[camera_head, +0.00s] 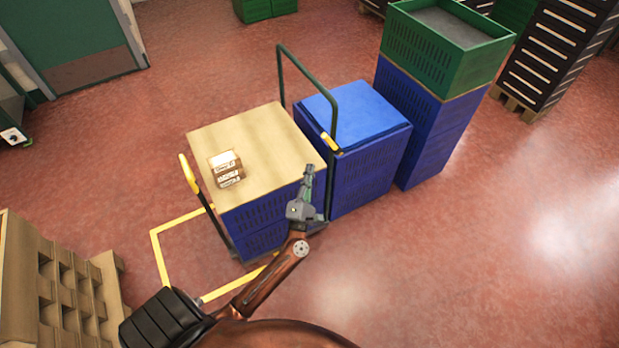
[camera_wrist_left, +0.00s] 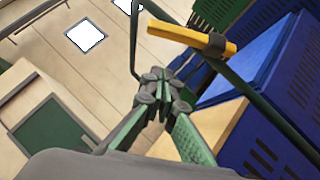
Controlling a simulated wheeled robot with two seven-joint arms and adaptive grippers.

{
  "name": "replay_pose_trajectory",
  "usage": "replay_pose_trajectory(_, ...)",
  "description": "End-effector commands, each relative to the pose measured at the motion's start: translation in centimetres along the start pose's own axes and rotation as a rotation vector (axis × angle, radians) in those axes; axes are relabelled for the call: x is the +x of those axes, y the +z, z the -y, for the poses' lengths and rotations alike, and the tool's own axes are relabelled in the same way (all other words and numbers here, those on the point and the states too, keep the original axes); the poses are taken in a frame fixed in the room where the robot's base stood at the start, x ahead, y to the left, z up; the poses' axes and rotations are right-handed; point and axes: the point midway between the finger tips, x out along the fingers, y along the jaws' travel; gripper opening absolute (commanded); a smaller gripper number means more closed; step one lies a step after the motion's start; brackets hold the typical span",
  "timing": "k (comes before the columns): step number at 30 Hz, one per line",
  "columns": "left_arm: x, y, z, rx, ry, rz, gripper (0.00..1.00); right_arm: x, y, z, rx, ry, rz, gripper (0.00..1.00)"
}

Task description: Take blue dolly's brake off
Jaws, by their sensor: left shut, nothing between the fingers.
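A blue-lidded stack of blue crates (camera_head: 358,112) stands at centre. A dark green push handle (camera_head: 308,73) rises at its left side, with a yellow lever (camera_head: 331,143) on its near post. In the left wrist view the yellow lever (camera_wrist_left: 185,35) sits in a dark clamp, beyond the fingertips and apart from them. My left gripper (camera_head: 309,171) is shut and empty, below and slightly left of the lever in the head view; its closed fingers also show in the left wrist view (camera_wrist_left: 160,84). The crates hide the dolly's base. My right gripper is not in view.
A tan-topped blue crate stack (camera_head: 257,135) with a small box (camera_head: 226,169) on it stands just left, with its own yellow lever (camera_head: 188,174). A green crate (camera_head: 398,49) tops a blue stack behind right. Red floor is clear at right.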

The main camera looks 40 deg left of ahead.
Motion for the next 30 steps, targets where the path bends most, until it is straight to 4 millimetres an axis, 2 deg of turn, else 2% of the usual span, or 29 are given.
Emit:
replay_pose_trajectory(1,1.2,0.0,0.0,0.0,0.002,0.001,0.0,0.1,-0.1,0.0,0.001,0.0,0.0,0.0)
replay_pose_trajectory(6,4.7,0.0,0.0,0.001,0.002,0.001,0.0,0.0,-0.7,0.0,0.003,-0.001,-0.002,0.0)
replay_pose_trajectory(12,6.9,1.8,0.0,-0.001,0.001,0.0,0.0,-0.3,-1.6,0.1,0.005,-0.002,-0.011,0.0)
replay_pose_trajectory(24,7.8,2.8,0.1,0.001,-0.001,0.0,0.0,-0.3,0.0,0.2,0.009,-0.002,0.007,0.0)
replay_pose_trajectory(30,7.8,2.8,0.0,0.001,-0.001,0.0,0.0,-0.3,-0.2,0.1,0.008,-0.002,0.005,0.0)
